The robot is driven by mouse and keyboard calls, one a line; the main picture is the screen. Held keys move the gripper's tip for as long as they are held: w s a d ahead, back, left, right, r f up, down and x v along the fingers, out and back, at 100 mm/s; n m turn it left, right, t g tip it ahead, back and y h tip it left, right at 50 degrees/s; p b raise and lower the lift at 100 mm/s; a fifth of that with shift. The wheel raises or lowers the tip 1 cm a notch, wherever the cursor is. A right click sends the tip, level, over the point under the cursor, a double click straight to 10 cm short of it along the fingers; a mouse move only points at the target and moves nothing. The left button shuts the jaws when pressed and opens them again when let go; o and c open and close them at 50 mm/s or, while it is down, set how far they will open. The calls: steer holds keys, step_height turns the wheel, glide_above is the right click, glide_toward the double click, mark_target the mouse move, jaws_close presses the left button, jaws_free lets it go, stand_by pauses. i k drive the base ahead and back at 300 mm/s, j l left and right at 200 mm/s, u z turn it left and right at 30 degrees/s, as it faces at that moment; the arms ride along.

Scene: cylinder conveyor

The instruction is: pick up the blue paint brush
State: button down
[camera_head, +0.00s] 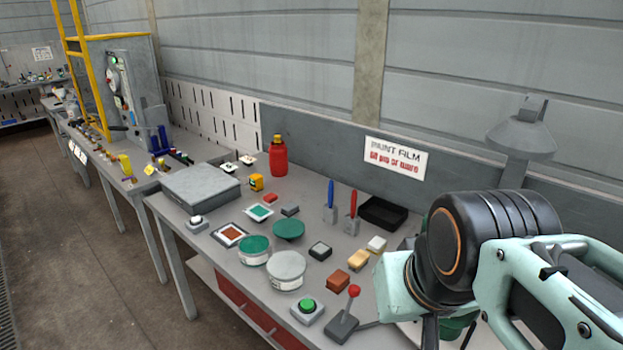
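The blue paint brush (330,194) stands upright in a small grey holder (330,214) near the back of the grey table. A red brush (353,204) stands in a similar holder just to its right. My arm comes in from the right, over the table's right part. Its end, at the bottom right, is well to the right of and in front of the blue brush and apart from it. The fingers of my gripper are hidden or cut off, so I cannot see whether they hold anything.
A black tray (383,213) lies right of the brushes, and a red bottle (278,160) stands to their left. Round tins (286,270), a red-knobbed lever (343,318) and small blocks stand in front. A lamp (521,138) rises at the back right.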

mark_target(330, 192)
steer(key=i+j+z, duration=0.15)
steer(key=z, duration=0.35)
steer(key=i+j+z, duration=0.1)
steer(key=j+z, duration=0.15)
steer(key=z, duration=0.2)
steer(key=j+z, duration=0.2)
steer(key=j, duration=0.2)
steer(key=i+j+z, duration=0.15)
steer(key=j, duration=0.2)
steer(key=i+j+z, duration=0.2)
steer(key=j, duration=1.4)
steer(key=k, duration=0.1)
